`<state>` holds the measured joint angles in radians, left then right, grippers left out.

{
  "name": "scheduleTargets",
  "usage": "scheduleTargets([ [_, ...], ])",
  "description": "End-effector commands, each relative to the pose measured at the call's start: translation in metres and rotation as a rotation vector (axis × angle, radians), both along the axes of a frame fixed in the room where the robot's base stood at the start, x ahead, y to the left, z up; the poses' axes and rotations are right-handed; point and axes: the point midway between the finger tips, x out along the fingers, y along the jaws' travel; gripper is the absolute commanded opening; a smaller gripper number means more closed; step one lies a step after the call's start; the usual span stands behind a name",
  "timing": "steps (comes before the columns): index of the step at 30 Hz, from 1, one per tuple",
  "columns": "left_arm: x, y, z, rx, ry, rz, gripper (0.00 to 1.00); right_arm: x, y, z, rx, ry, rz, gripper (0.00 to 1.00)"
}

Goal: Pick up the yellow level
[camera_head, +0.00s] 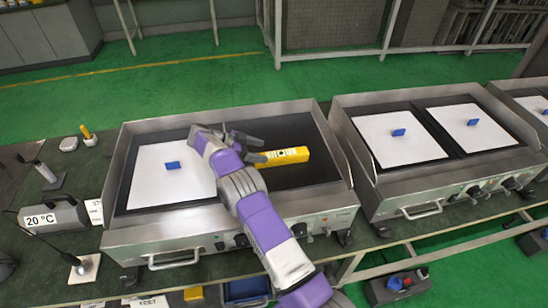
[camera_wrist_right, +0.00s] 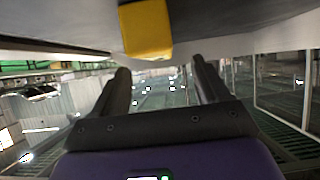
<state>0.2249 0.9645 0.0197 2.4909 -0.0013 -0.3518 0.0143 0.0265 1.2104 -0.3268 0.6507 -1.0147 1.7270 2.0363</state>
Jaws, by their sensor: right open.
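The yellow level (camera_head: 290,156) lies on the dark right half of the nearest griddle in the head view. Its end shows at the top of the right wrist view (camera_wrist_right: 146,30). My right gripper (camera_head: 262,149) is open just above the griddle surface, its fingers pointing right, at the left end of the level. In the right wrist view its two fingers (camera_wrist_right: 163,82) are apart with nothing between them, and the level's end appears above them in the picture. I cannot tell whether a finger touches the level. My left gripper is not in view.
The nearest griddle (camera_head: 337,150) has raised metal walls. A white sheet with a blue block (camera_head: 173,165) lies on its left half. A second griddle (camera_head: 432,210) with white sheets stands to the right. A 20 °C display (camera_head: 42,219) stands at the left.

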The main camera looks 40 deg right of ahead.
Motion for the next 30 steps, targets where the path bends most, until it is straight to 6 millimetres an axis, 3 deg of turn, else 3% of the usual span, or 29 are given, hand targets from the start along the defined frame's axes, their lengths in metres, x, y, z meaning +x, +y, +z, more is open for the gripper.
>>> scheduleTargets([
  [13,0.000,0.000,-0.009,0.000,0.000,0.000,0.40,-0.016,-0.026,-0.015,-0.001,-0.001,-0.004,0.74],
  [22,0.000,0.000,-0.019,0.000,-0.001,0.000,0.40,-0.035,-0.055,-0.031,-0.001,-0.001,-0.004,0.74],
  [30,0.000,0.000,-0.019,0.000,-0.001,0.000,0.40,-0.037,-0.059,-0.032,-0.002,-0.001,-0.002,0.74],
])
